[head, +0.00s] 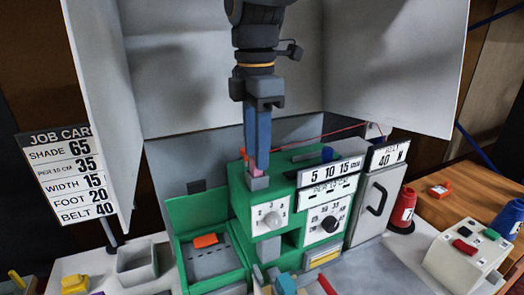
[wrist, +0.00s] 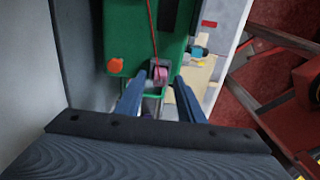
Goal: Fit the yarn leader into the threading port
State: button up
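A small pink piece, apparently the yarn leader (wrist: 160,73), sits at a grey block, apparently the threading port (wrist: 155,87), on the green machine; how deep it sits is unclear. A red yarn (wrist: 154,30) runs to it. In the head view the pink leader (head: 251,167) shows just above the grey block (head: 259,183), beside my fingertips. My gripper (wrist: 159,82) points down with its blue fingers spread, one on each side of the leader, with visible gaps. In the head view my gripper (head: 257,168) hides part of the leader.
The green machine (head: 285,164) has dials and number cards on its front. Grey panels (head: 185,80) stand behind and beside my arm. A green tray (head: 190,213) holds an orange piece at left. Red (head: 402,208) and blue spools and a button box (head: 466,250) stand at right.

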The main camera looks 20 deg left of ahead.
notch_tip(320, 180, up, 7)
jog(key=shift+f+b, duration=0.1)
jog(key=shift+b, duration=0.5)
